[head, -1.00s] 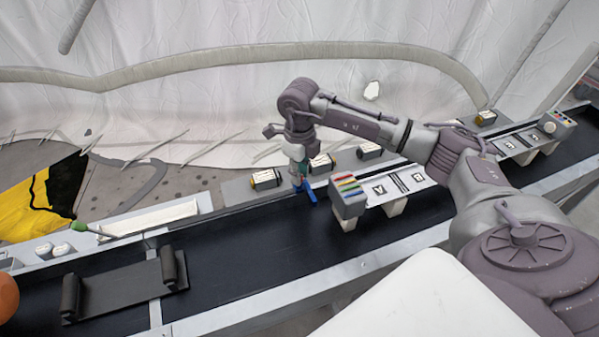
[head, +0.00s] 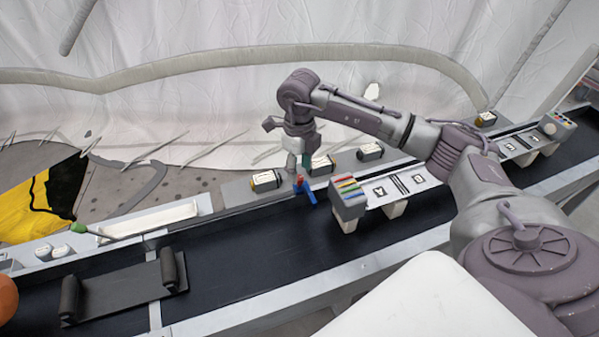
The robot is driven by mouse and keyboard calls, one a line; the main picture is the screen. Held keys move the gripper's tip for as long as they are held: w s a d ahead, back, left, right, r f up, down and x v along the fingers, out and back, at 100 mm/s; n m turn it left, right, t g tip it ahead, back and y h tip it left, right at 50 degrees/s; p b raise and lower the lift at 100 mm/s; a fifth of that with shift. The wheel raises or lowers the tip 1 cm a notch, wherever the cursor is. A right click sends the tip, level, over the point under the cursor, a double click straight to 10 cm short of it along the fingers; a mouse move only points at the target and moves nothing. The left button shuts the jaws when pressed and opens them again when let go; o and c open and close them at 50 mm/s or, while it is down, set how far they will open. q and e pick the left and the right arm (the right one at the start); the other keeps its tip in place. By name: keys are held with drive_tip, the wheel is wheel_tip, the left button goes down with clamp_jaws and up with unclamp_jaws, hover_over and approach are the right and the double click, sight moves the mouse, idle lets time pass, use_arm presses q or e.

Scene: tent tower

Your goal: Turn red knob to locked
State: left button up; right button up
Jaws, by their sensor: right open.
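A small red knob (head: 299,181) shows at the back edge of the black conveyor, near the picture's middle. A blue piece (head: 308,194) sits right beside it. Which way the knob points is too small to tell. My right gripper (head: 305,165) hangs downward just above and behind the knob. It is open, with nothing seen held, and it looks apart from the knob. My left gripper is not in view.
A grey box with coloured strips (head: 347,204) stands close right of the knob. Several small yellow-and-black units (head: 266,180) line the back ledge. A black tray (head: 125,286) lies on the conveyor at left. The belt (head: 240,250) between is clear.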

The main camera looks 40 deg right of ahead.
sight(300, 178)
wheel_tip(300, 178, up, 10)
idle(0.3)
drive_tip(key=shift+f, duration=0.15)
idle(0.3)
